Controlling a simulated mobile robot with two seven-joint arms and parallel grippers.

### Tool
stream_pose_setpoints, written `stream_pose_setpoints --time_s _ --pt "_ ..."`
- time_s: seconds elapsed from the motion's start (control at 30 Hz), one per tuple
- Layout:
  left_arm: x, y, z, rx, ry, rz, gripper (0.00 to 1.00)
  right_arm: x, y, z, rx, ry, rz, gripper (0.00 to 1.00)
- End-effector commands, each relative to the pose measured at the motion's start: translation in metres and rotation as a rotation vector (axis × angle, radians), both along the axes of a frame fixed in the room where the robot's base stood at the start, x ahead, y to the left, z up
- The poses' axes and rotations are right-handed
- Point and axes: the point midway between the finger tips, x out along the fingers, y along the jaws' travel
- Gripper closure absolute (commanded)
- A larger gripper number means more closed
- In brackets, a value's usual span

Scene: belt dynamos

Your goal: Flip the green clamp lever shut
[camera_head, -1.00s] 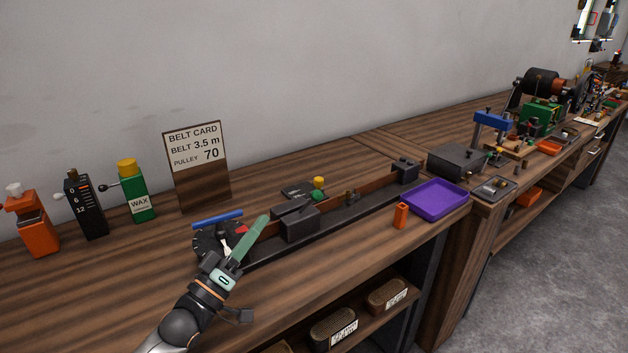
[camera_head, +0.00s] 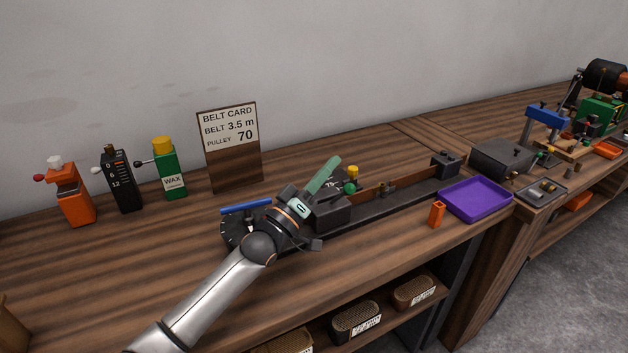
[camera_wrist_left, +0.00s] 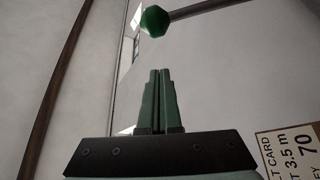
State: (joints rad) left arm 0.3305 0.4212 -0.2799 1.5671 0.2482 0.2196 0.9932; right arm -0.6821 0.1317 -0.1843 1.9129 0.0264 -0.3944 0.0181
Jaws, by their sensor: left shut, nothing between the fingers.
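The green clamp lever shows as a green ball knob (camera_head: 350,187) beside a yellow knob, at the back of the dark belt fixture (camera_head: 395,203). In the left wrist view the green knob (camera_wrist_left: 155,20) sits on a dark rod running to the upper right, beyond the fingertips. My left gripper (camera_head: 331,164) has green fingers pressed together and pointing up, just left of the knob in the head view. In the left wrist view its fingers (camera_wrist_left: 160,75) are shut with nothing between them, and a gap shows to the knob. The gripper and wrist hide part of the fixture.
A belt card (camera_head: 230,130) stands behind on the left, near a green wax bottle (camera_head: 170,170). An orange block (camera_head: 437,214) and a purple tray (camera_head: 476,199) lie to the right. A blue bar (camera_head: 246,207) is left of my wrist.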

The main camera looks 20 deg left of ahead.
Motion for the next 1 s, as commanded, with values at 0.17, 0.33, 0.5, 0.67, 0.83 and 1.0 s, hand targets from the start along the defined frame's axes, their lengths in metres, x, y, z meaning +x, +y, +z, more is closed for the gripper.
stream_pose_setpoints --time_s 0.17,0.33,0.5,0.67,0.83,1.0 --pt "-0.008 -0.016 -0.025 -0.004 0.011 -0.002 1.00 0.002 0.000 0.004 0.001 -0.004 0.000 1.00" --pt "-0.010 -0.021 -0.032 -0.002 0.010 -0.002 1.00 0.002 0.000 0.005 0.000 -0.004 0.000 1.00" --pt "-0.010 -0.022 -0.033 -0.001 0.009 -0.002 1.00 0.002 0.000 0.005 0.001 -0.005 0.000 1.00" --pt "-0.011 -0.022 -0.033 0.001 0.007 -0.002 1.00 0.002 0.000 0.004 0.001 -0.005 0.000 1.00" --pt "-0.016 -0.028 -0.043 0.070 -0.046 -0.003 1.00 0.003 0.000 -0.011 0.001 -0.007 0.000 1.00" --pt "-0.019 -0.032 -0.044 0.118 -0.083 -0.002 1.00 0.002 0.000 -0.015 0.001 -0.006 0.000 1.00"
